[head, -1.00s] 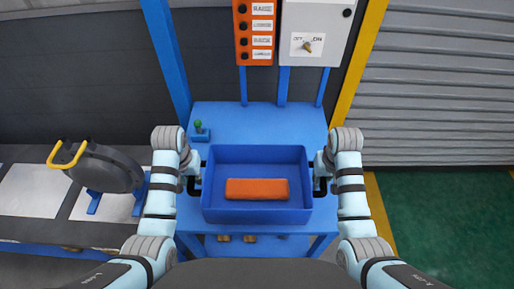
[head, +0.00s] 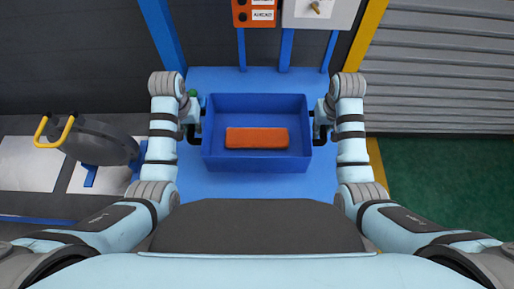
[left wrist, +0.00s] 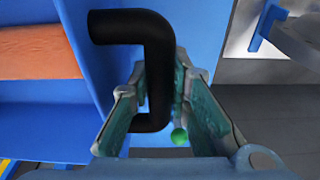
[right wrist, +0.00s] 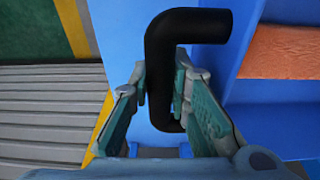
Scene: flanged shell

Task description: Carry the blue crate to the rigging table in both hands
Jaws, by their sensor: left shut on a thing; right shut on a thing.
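The blue crate (head: 207,155) is level in the middle of the head view, over a blue table (head: 255,79). An orange block (head: 257,138) lies inside it. My left gripper (head: 193,120) is shut on the crate's left black handle, which shows bent between the fingers in the left wrist view (left wrist: 158,60). My right gripper (head: 320,120) is shut on the right black handle, also clear in the right wrist view (right wrist: 160,60). I cannot tell from above how high the crate is over the tabletop. Nothing marks this table as the rigging table.
A green knob (head: 192,93) stands just left of the crate's far corner. An orange button panel (head: 255,14) and a grey switch box (head: 320,12) are behind. A dark machine with yellow handles (head: 100,143) stands left. Green floor (head: 440,175) is open at right.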

